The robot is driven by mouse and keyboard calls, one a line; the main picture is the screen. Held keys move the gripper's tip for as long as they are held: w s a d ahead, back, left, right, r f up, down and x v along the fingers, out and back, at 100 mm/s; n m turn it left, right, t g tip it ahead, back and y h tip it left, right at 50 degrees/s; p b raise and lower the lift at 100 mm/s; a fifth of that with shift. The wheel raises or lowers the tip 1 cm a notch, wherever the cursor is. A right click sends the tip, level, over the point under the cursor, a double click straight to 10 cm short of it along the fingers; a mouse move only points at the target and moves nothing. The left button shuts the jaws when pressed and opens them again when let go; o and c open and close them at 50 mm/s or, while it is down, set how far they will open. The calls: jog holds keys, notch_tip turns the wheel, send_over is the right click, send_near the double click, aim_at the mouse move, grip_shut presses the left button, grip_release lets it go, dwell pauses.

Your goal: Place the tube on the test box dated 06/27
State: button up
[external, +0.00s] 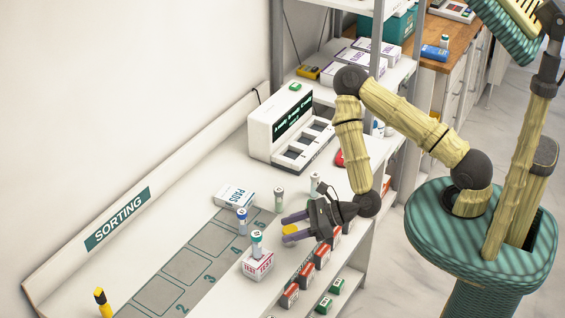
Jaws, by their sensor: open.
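A small white box with red lettering that looks like TEST (257,266) stands on the bench; its date is too small to read. A tube with a teal cap (257,240) stands upright on top of this box, or just behind it; I cannot tell which. A small yellow thing (290,230) shows between or beneath the fingers.
A white analyzer with a dark screen (293,120) stands at the back. A PADS box (235,195) lies near the numbered grey squares (160,296). A yellow marker-like thing (102,302) is at lower left.

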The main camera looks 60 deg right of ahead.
jog(key=s+d+r+n+g+h, duration=0.1)
jog(key=d+r+n+g+h, duration=0.15)
jog(key=d+n, duration=0.6)
jog(key=d+r+n+g+h, duration=0.1)
jog(key=d+n+g+h, duration=0.15)
jog(key=d+n, duration=0.65)
jog(key=s+d+r+n+g+h, duration=0.2)
jog(key=s+d+r+n+g, duration=0.1)
jog(key=s+d+r+n, duration=0.5)
jog(key=n, duration=0.3)
jog(key=shift+s+d+r+n+g, duration=0.15)
jog(key=shift+s+r+n+g, duration=0.15)
jog(key=shift+r+n, duration=0.05)
